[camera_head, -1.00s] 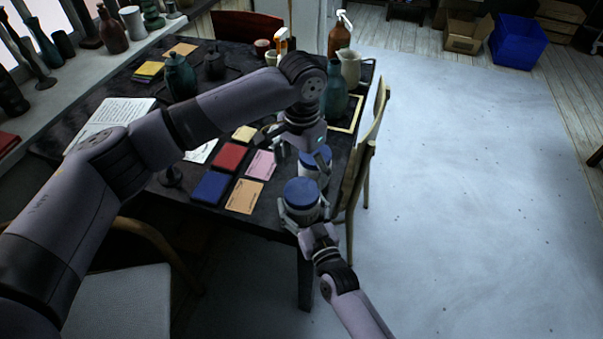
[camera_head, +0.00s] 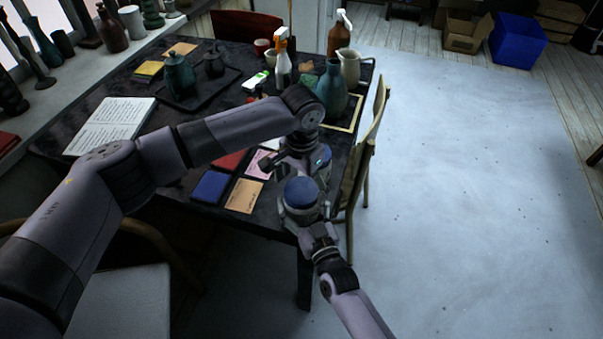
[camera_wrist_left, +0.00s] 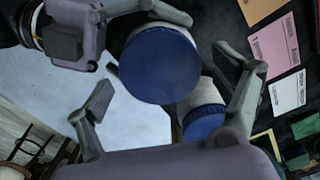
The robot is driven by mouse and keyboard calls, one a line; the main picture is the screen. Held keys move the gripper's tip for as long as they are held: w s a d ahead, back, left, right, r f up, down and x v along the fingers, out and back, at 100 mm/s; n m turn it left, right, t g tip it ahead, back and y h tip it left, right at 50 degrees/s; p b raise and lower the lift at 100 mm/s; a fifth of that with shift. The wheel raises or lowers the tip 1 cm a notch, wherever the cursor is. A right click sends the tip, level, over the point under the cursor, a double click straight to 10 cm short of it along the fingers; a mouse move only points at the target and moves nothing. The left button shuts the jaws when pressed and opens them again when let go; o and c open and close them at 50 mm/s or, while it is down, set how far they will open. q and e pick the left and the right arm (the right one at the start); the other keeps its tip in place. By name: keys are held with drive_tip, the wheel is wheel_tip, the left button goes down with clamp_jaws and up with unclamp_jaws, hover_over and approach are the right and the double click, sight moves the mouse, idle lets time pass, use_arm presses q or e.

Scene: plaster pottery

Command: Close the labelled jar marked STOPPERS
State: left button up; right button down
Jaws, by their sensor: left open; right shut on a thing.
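A pale jar with a round blue top (camera_head: 301,190) stands upright in my right gripper (camera_head: 303,211), just off the table's front corner. It also shows in the left wrist view (camera_wrist_left: 158,64). No label can be read, and I cannot tell how the blue top sits. My left gripper (camera_head: 299,166) is just behind and above this jar. In the left wrist view its open fingers (camera_wrist_left: 165,66) stand apart on either side of the blue top, holding nothing.
Coloured cards (camera_head: 244,196) lie on the dark table (camera_head: 205,118) left of the jars. A teal vase (camera_head: 332,92), spray bottle (camera_head: 283,70) and cream jug (camera_head: 349,68) stand behind. A wooden chair (camera_head: 358,180) is close on the right. The floor (camera_head: 460,200) beyond is clear.

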use_arm(q)
drive_tip(key=shift+f, duration=0.3)
drive_tip(key=shift+c, duration=0.2)
drive_tip(key=c, duration=1.2)
drive_tip(key=shift+o, duration=0.2)
drive_tip(key=o, duration=1.4)
wheel_tip(320, 180, up, 12)
